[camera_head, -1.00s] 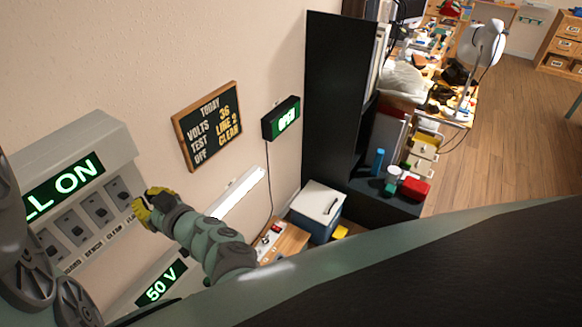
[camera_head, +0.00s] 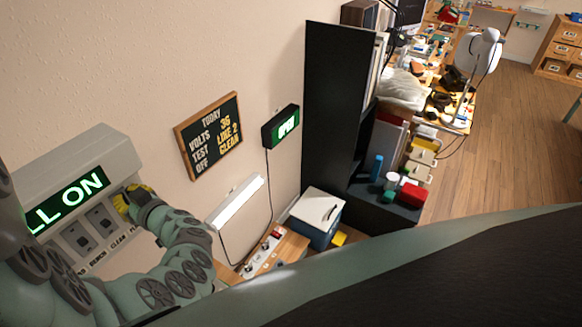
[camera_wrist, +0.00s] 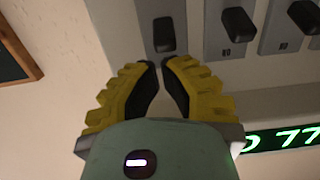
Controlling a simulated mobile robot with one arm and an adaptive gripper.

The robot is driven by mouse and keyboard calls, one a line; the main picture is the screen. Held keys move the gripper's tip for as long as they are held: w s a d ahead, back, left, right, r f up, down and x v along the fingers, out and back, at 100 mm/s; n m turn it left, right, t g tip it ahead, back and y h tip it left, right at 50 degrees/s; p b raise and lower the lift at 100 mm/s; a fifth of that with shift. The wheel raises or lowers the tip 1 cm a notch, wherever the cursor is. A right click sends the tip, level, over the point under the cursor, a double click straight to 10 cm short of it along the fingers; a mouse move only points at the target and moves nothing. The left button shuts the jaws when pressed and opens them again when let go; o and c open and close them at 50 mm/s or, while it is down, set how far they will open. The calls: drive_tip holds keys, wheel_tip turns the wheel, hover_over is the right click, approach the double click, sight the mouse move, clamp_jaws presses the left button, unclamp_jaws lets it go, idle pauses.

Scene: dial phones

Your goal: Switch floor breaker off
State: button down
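The breaker panel (camera_head: 75,160) is a grey wall box at left with a green display (camera_head: 66,199) reading "...LL ON". Below it is a row of dark switches (camera_head: 100,217); visible labels include BENCH, CLEAN and one starting with F, the rest hidden by my arm. My gripper (camera_head: 126,203), with yellow fingers, is at the panel's right end. In the wrist view, which sees the panel upside down, my fingertips (camera_wrist: 160,63) are nearly together, just short of the end switch (camera_wrist: 163,35). Nothing shows between them. Contact cannot be told.
Neighbouring switches (camera_wrist: 238,25) sit close beside the end one. A chalkboard (camera_head: 208,135) and a green OPEN sign (camera_head: 281,127) hang on the wall to the right.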

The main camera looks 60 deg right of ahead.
drive_tip(key=shift+w+a+f, duration=0.1)
drive_tip(key=shift+w, duration=0.15)
drive_tip(key=shift+f, duration=0.1)
idle(0.3)
drive_tip(key=shift+s+f+b, duration=0.1)
drive_tip(key=shift+b, duration=0.55)
drive_tip(key=shift+s+t, duration=0.1)
drive_tip(key=shift+t, duration=0.3)
